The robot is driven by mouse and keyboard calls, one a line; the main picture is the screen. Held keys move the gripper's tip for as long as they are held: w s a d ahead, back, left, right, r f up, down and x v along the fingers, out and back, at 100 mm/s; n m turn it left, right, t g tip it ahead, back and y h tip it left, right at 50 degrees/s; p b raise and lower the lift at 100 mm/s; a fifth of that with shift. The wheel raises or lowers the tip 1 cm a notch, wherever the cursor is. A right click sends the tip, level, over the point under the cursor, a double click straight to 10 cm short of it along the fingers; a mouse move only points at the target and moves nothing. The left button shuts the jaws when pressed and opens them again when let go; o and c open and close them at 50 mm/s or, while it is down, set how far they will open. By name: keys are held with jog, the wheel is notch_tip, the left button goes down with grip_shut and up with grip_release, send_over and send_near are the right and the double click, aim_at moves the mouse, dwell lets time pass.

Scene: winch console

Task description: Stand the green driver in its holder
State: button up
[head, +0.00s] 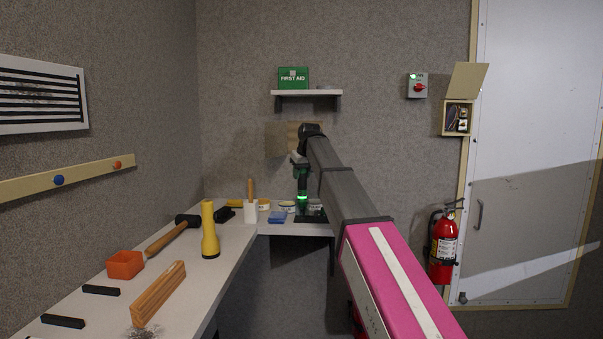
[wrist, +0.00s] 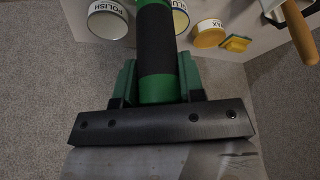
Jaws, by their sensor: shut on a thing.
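My gripper (wrist: 158,78) is shut on the green driver (wrist: 155,35), whose green handle has a broad black band. The driver's far end runs out of the top of the wrist view, so its tip is hidden. In the head view my gripper (head: 302,185) is above the far bench, with a bright green patch (head: 302,197) below it. A dark flat piece (head: 312,218) lies on the bench beneath it. I cannot tell whether this is the driver's holder. A white upright holder (head: 250,212) to the left has a wooden handle standing in it.
Tins marked POLISH (wrist: 107,20) and WAX (wrist: 209,34), and a sponge (wrist: 237,43), are close by. A blue block (head: 277,217) lies near the bench edge. A shelf (head: 307,93) is above.

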dwell(0.4)
jog(key=shift+f, duration=0.65)
jog(key=o, duration=1.2)
